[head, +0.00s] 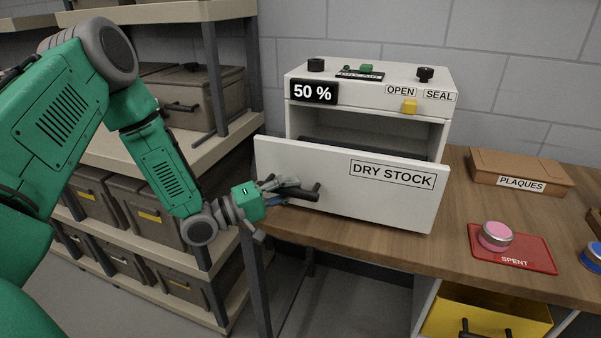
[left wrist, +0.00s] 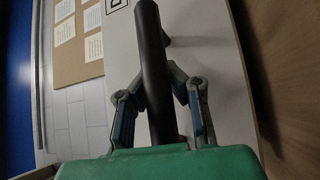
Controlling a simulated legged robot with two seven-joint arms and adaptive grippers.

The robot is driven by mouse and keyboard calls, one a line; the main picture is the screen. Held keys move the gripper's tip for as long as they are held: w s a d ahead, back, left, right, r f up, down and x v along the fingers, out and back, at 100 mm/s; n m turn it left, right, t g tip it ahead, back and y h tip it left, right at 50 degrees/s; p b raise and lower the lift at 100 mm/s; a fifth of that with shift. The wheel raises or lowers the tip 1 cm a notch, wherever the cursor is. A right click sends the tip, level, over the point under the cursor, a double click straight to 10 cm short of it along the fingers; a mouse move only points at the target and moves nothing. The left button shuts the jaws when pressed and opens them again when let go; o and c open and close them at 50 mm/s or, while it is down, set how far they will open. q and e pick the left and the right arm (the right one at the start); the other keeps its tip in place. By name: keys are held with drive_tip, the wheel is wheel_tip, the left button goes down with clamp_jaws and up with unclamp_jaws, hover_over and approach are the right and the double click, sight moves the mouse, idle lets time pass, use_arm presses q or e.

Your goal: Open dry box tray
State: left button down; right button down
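The white dry box (head: 372,90) stands on the wooden bench. Its tray front (head: 335,192), labelled DRY STOCK, stands forward of the box body, with a dark opening behind its top edge. The tray has a black bar handle (head: 316,188). My left gripper (head: 292,190) is at this handle, coming in from the left. In the left wrist view, the black handle (left wrist: 152,60) runs between the two fingers of my left gripper (left wrist: 158,85), which close in on it from both sides. My right gripper is in neither view.
A red SPENT mat (head: 520,262) with a pink-topped tin (head: 495,236) lies right of the tray. A brown PLAQUES box (head: 520,170) sits behind it. A yellow bin (head: 485,312) is below the bench. Shelves with grey bins (head: 195,95) stand at left.

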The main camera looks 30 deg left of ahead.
use_arm(q)
drive_tip(key=s, duration=0.1)
drive_tip(key=s+f, duration=0.1)
drive_tip(key=s, duration=0.1)
drive_tip(key=shift+d+p, duration=0.1)
drive_tip(key=shift+p, duration=0.2)
drive_tip(key=shift+d+f, duration=0.1)
drive_tip(key=shift+f, duration=0.05)
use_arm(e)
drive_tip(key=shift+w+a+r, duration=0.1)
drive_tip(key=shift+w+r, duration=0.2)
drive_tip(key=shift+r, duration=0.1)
use_arm(q)
drive_tip(key=c, duration=1.4)
unclamp_jaws()
drive_tip(key=shift+s, duration=0.2)
drive_tip(key=shift+s+a+r, duration=0.25)
drive_tip(key=shift+s+r, duration=0.05)
drive_tip(key=shift+w+a, duration=0.1)
approach(286, 195)
drive_tip(key=v, duration=0.3)
drive_tip(key=shift+f, duration=0.1)
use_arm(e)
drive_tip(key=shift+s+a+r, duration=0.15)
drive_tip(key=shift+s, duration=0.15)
